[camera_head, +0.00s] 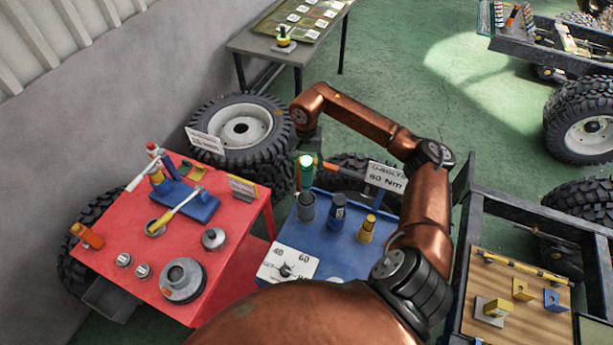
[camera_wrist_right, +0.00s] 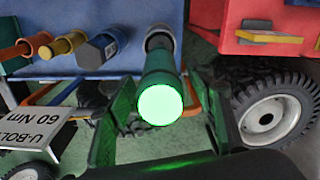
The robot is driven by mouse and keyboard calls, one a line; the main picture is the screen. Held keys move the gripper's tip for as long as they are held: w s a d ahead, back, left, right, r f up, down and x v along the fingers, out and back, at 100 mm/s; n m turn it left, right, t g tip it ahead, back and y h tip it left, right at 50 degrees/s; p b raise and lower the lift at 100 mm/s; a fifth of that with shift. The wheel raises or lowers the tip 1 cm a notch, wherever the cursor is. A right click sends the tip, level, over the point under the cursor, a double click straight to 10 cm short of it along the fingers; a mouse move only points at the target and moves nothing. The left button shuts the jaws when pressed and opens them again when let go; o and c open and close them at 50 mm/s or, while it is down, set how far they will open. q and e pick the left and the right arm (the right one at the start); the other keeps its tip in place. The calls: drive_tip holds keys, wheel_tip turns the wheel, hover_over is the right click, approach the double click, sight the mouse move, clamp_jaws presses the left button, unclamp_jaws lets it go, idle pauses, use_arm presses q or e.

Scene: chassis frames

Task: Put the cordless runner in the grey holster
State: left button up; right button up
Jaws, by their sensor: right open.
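The cordless runner (camera_head: 307,178) is a green cylinder with a brightly glowing end. It stands upright with its lower end at the mouth of the grey holster (camera_head: 306,207) on the blue cart. In the right wrist view the runner (camera_wrist_right: 160,75) runs into the grey holster (camera_wrist_right: 159,36); how deep it sits cannot be told. My right gripper (camera_head: 307,146) is over the runner's glowing top in the head view. In the wrist view its open fingers (camera_wrist_right: 168,98) lie on either side of the runner, with gaps visible. My left gripper is not in view.
A blue holder (camera_head: 337,213) and a yellow holder (camera_head: 367,229) stand beside the grey holster. A sign (camera_head: 385,178) reading 60 Nm is behind them. A red table (camera_head: 235,240) with tools is at left. A chassis frame (camera_head: 465,230) is at right.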

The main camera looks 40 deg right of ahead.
sight(306, 160)
wheel_tip(306, 160, up, 7)
drive_tip(key=shift+r+b, duration=0.1)
drive_tip(key=shift+b, duration=0.5)
